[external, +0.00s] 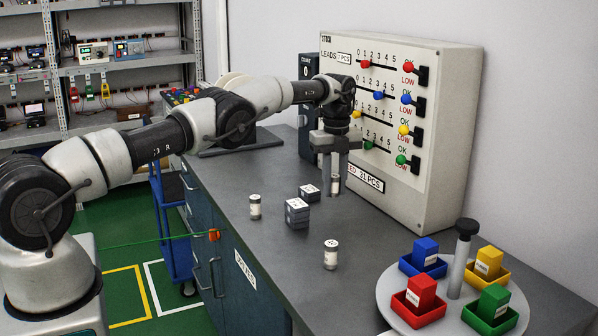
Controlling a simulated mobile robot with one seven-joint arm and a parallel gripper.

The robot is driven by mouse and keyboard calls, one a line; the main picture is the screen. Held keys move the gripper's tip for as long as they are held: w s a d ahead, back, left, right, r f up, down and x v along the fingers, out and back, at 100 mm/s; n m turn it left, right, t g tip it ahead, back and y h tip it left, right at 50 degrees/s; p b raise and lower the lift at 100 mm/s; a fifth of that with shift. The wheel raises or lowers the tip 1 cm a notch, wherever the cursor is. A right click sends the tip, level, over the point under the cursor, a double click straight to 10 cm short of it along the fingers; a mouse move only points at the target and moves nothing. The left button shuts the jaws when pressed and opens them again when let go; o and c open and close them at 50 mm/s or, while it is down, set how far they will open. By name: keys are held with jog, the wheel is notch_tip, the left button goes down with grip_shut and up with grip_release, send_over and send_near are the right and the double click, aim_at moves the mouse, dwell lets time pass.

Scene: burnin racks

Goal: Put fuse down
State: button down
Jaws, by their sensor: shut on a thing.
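My gripper (335,172) points down over the grey bench top, in front of the leads board. It is shut on a fuse (336,186), a small pale cylinder held upright between the fingers. The fuse's upper part is partly hidden by the fingers. I cannot tell whether its bottom touches the bench. Two similar pale cylinders with dark-dotted tops stand upright on the bench, one at the left (255,208) and one nearer the front (330,256).
Two dark grey blocks (297,214) lie left of the gripper. The leads board (447,140) with coloured sliders stands close behind it. A round turntable (385,292) with coloured bins and a central post is at front right. The middle front bench (275,265) is clear.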

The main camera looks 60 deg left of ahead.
aim_at(334, 192)
jog(key=shift+f, duration=2.2)
jog(key=c, duration=1.5)
grip_release()
jog(key=shift+r, duration=0.1)
notch_tip(334, 192, up, 11)
jog(key=p, duration=0.4)
jog(key=shift+p, duration=0.4)
jog(key=shift+r+p, duration=0.6)
jog(key=shift+p, duration=0.1)
